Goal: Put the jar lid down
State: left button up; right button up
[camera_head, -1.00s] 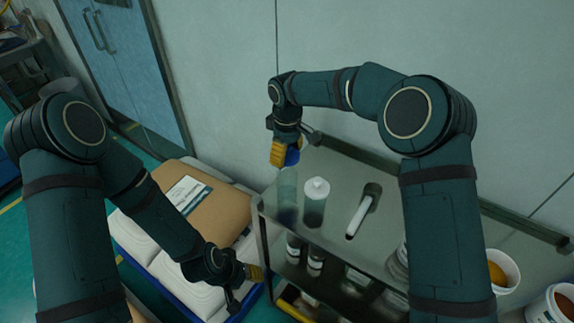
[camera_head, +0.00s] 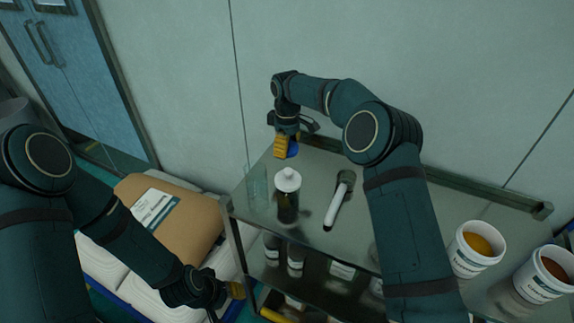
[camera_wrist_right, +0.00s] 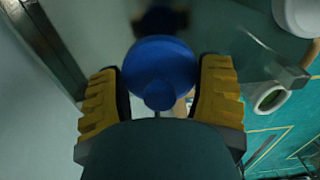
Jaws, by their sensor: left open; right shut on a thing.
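The blue jar lid (camera_head: 294,149) is held between the yellow fingers of my right gripper (camera_head: 286,146). In the right wrist view, the round lid (camera_wrist_right: 160,72) with its knob sits between both fingers (camera_wrist_right: 160,95). In the head view the lid is near the back left of the metal cart top (camera_head: 310,170); I cannot tell its exact height. A clear open glass jar (camera_head: 256,186) stands at the cart's left end, in front and to the left of the lid. My left gripper (camera_head: 228,291) is low beside the cart, open and empty, partly cut by the frame edge.
A white-capped bottle (camera_head: 288,198) stands right of the glass jar. A white-handled tool (camera_head: 337,202) lies beside it. Two white tubs (camera_head: 474,250) (camera_head: 541,280) are at the right. Bottles fill the lower shelf (camera_head: 262,262). A brown sack (camera_head: 172,218) lies left. The wall is close behind.

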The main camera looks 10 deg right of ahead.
aim_at(287, 162)
notch_tip(287, 162, down, 7)
jog(key=shift+r, duration=0.2)
dwell(0.3)
jog(key=shift+f+b, duration=0.2)
jog(key=shift+b, duration=0.1)
jog(key=o, duration=0.8)
jog(key=shift+r, duration=0.1)
jog(key=shift+r, duration=0.1)
notch_tip(287, 162, up, 12)
jog(key=shift+r+p, duration=0.1)
jog(key=shift+p, duration=0.55)
